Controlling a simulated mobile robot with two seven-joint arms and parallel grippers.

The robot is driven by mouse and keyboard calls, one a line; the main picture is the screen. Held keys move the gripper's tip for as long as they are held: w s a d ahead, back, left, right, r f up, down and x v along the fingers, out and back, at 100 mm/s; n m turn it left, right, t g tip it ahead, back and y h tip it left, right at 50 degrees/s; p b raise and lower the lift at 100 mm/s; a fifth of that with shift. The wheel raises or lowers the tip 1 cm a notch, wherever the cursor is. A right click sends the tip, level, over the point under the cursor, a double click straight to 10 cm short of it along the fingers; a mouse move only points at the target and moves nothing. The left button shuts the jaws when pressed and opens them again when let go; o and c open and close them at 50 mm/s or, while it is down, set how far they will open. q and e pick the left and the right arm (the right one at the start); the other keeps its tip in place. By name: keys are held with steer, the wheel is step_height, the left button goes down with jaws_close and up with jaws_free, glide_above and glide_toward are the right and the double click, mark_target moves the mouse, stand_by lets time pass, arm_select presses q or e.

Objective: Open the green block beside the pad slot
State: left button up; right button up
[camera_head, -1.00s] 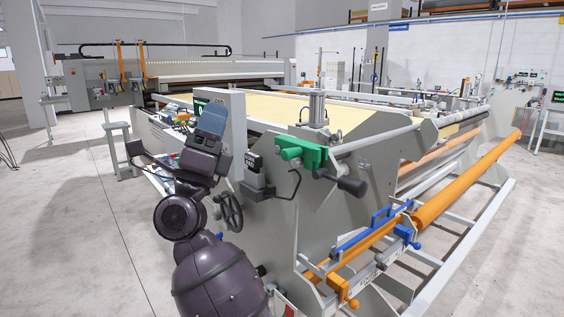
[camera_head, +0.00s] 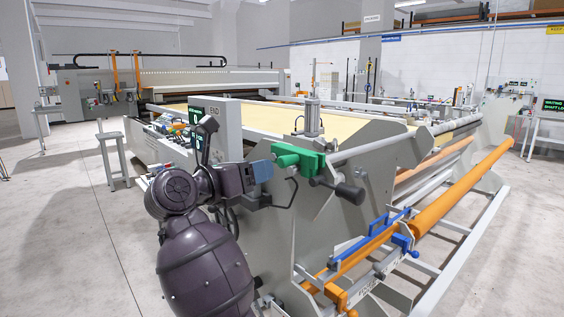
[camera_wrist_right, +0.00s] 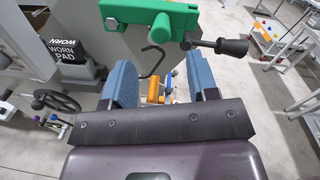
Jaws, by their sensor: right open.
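The green block (camera_head: 300,158) sits on the near end plate of the machine, at the left end of a pale rod. It spans the top of the right wrist view (camera_wrist_right: 150,14), with a green lug pointing down and a black-knobbed lever (camera_wrist_right: 230,47) at its right. My right gripper (camera_head: 262,170) is just left of the block in the head view. Its blue fingers (camera_wrist_right: 164,82) are apart with nothing between them, below the block in the wrist view. The dark holder labelled WORN PAD (camera_wrist_right: 68,52) is left of the fingers; my gripper mostly hides it in the head view.
A bent black hook (camera_wrist_right: 153,60) shows between the fingers, beyond them. A black handwheel (camera_wrist_right: 55,101) is at lower left in the wrist view. An orange roller (camera_head: 465,185) and blue clamps (camera_head: 402,240) lie lower right. Open floor is at left.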

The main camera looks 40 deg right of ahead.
mark_target(280, 162)
steer(key=d, duration=0.2)
steer(key=w+d, duration=0.1)
steer(key=d, duration=0.5)
steer(key=shift+w, duration=0.15)
jaws_close()
